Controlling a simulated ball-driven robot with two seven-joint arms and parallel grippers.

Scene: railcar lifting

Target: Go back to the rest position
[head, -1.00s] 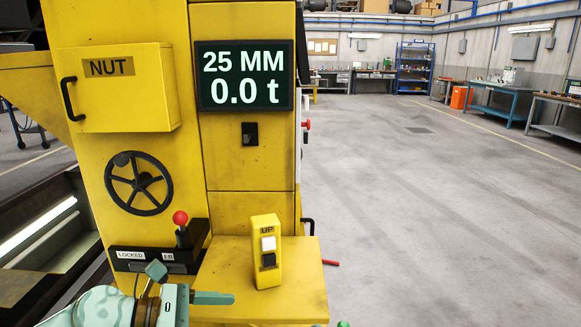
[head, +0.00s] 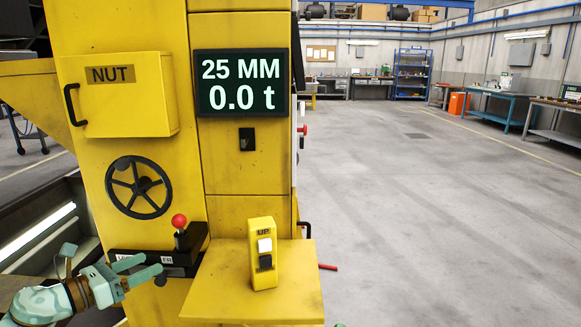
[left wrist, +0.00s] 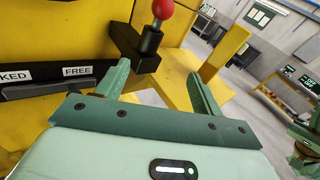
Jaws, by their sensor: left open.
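The lever with a red knob (head: 179,221) stands upright at the plate's right end. My right gripper cannot be made out; a green part at the right edge of the left wrist view may be my right arm.
The yellow shelf (head: 225,300) juts out right of my left gripper and carries the UP button box (head: 263,262). A black handwheel (head: 139,187) is above the lever plate. The display (head: 242,82) reads 25 MM and 0.0 t. The floor (head: 430,230) on the right is clear.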

